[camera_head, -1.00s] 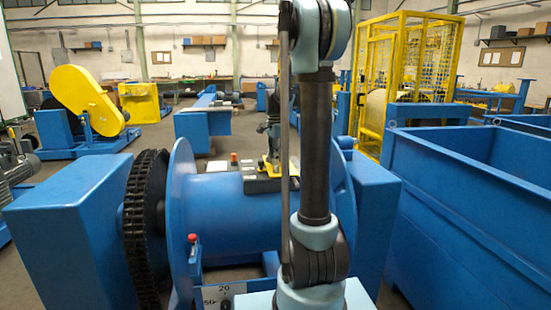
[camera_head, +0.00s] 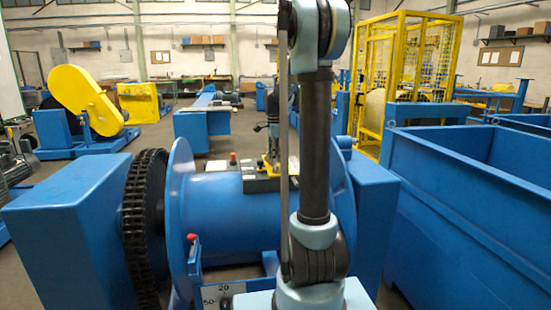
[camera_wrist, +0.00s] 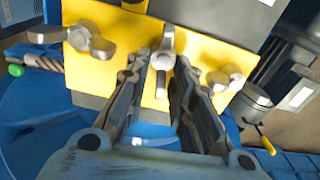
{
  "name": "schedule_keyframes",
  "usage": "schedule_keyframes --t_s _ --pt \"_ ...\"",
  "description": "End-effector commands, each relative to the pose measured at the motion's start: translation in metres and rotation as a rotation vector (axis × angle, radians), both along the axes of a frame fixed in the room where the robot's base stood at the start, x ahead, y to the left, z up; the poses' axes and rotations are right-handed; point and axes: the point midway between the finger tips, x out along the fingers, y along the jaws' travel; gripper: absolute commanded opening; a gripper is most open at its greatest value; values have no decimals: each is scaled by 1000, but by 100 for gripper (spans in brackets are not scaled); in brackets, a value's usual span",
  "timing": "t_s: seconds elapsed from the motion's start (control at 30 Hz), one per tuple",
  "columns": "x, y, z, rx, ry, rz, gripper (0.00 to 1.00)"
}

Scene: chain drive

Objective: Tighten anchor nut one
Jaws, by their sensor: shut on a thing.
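In the wrist view, a yellow plate (camera_wrist: 125,75) carries three grey wing nuts: a left one (camera_wrist: 90,38), a middle one (camera_wrist: 166,48) and a right one (camera_wrist: 228,77). My gripper (camera_wrist: 165,64) has its two fingers closed in on the middle wing nut, one on each side. No label shows which nut is number one.
A black chain (camera_head: 140,225) runs around the sprocket left of the drum. A red knob (camera_head: 192,238) stands in front. A blue bin (camera_head: 455,215) is at the right. In the wrist view, a green-tipped rod (camera_wrist: 40,62) and a yellow-handled part (camera_wrist: 267,145) flank the plate.

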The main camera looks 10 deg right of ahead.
Motion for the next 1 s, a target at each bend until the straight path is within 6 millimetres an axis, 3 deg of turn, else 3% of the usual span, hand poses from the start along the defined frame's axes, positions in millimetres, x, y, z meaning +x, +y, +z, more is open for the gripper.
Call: schedule_keyframes --t_s 0.87,0.9,1.0 --pt "2 2 1 3 -5 2 0" --pt "2 2 1 3 -5 2 28" --pt "2 1 0 2 -4 2 28"
